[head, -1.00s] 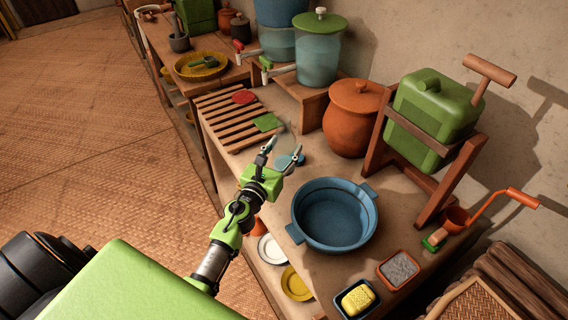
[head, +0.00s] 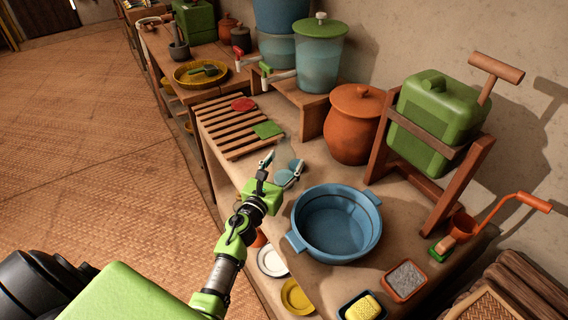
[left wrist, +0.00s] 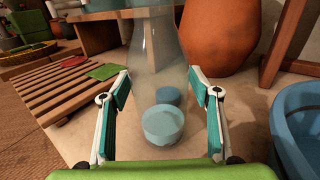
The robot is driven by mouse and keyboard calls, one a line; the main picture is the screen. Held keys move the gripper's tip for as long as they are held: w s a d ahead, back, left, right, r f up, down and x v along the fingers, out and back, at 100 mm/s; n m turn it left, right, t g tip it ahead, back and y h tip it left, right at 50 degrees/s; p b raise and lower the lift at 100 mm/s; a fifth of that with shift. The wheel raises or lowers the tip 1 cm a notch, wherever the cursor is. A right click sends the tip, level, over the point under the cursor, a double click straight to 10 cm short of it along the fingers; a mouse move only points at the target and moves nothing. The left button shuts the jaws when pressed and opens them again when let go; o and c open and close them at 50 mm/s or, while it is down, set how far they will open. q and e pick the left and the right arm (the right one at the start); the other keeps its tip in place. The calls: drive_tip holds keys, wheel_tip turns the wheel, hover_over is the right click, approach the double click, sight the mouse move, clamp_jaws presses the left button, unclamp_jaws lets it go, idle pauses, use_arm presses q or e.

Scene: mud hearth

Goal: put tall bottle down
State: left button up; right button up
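The tall bottle (left wrist: 158,55) is clear glass, hard to make out, with blue content low down. In the head view my left gripper (head: 284,160) is over the table beside the slatted rack, and the bottle's blue lower part (head: 283,177) shows between the fingers. Whether its base touches the table is unclear. A second small blue round shape (left wrist: 168,97) shows behind or through the glass. My right gripper is not in view.
A slatted wooden rack (head: 238,127) lies left of the gripper. A blue basin (head: 338,222) is to the right. An orange clay pot (head: 355,125) and a bench with water containers (head: 318,60) stand behind. A small bare patch of table lies around the bottle.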

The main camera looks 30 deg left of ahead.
use_arm(q)
drive_tip(key=shift+r, duration=0.1)
drive_tip(key=shift+r, duration=0.15)
drive_tip(key=s, duration=0.7)
drive_tip(key=s+b, duration=0.1)
drive_tip(key=s, duration=0.3)
drive_tip(key=shift+s+d, duration=0.1)
drive_tip(key=shift+d, duration=0.25)
drive_tip(key=shift+s, duration=0.45)
